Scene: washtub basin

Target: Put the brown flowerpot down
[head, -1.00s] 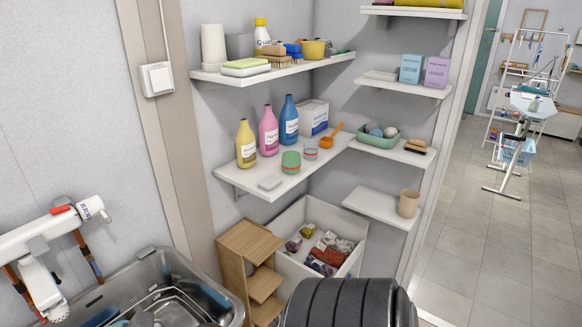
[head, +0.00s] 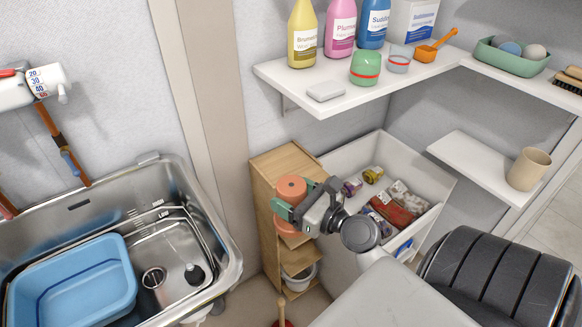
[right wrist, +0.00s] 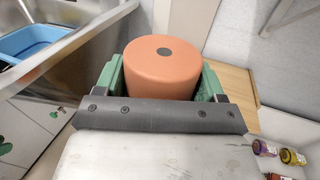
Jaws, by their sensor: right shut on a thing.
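The brown flowerpot (head: 291,187) is a terracotta-orange pot, held by my right gripper (head: 290,209) in the head view. The gripper's green fingers are shut on its sides. In the right wrist view the pot (right wrist: 163,65) sits between the green fingers, its flat round end with a dark centre hole facing up. In the head view it overlaps the wooden stepped shelf (head: 265,170); I cannot tell whether it touches a board. My left gripper is not in view.
A steel sink (head: 222,215) with a blue basin (head: 75,280) lies to the left. A white bin (head: 340,165) with several packets stands right of the wooden shelf. A whitish pot (head: 298,278) sits low in that shelf. A white wall shelf (head: 480,170) holds a beige cup (head: 528,168).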

